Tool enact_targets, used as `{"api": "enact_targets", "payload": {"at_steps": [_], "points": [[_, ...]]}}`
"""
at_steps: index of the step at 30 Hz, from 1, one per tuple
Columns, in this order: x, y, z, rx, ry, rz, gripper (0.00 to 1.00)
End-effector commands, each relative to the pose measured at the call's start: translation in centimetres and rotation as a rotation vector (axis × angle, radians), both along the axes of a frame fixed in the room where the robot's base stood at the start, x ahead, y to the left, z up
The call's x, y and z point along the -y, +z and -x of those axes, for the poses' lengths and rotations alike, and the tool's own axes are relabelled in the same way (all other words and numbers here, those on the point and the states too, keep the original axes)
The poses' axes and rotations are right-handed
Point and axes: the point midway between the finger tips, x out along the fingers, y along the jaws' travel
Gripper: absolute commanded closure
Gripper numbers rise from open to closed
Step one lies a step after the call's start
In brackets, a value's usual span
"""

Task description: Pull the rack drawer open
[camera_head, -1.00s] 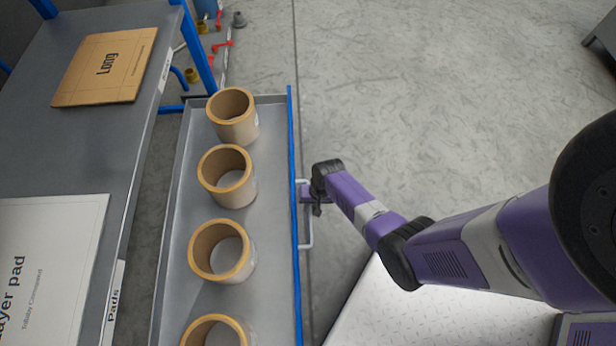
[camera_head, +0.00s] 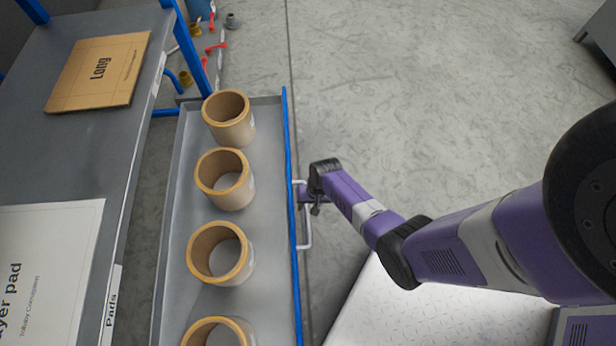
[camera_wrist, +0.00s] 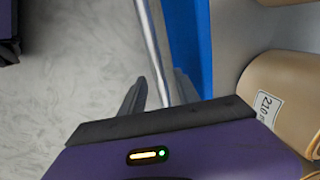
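The rack drawer (camera_head: 178,215) is a long grey tray with a blue front edge (camera_head: 291,200). It stands out to the right of the rack shelf, with its inside exposed. Its pale metal bar handle (camera_head: 307,228) is on the blue front and also shows in the wrist view (camera_wrist: 153,45). My gripper (camera_head: 305,196) is at the handle. In the wrist view my gripper's two dark fingers (camera_wrist: 160,85) are apart, one on each side of the bar, with a visible gap beside it. Whether either finger touches the bar is unclear.
Several tan cardboard rings (camera_head: 229,120) stand in a row in the drawer. The shelf (camera_head: 75,150) at left holds a brown "Long" pad (camera_head: 98,72) and a white layer pad (camera_head: 45,270). Fittings lie on the floor behind. Floor (camera_head: 420,90) to the right is clear.

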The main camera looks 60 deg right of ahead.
Motion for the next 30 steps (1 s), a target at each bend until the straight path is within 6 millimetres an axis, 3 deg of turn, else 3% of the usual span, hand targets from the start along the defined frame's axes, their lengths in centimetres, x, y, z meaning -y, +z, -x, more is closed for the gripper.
{"api": "enact_targets", "payload": {"at_steps": [6,12,30], "points": [[0.4,4.0,0.6,0.001,-0.001,0.0,0.62],[0.7,6.4,1.1,0.0,0.0,0.0,0.62],[0.8,7.0,1.2,-0.001,0.0,0.0,0.62]]}}
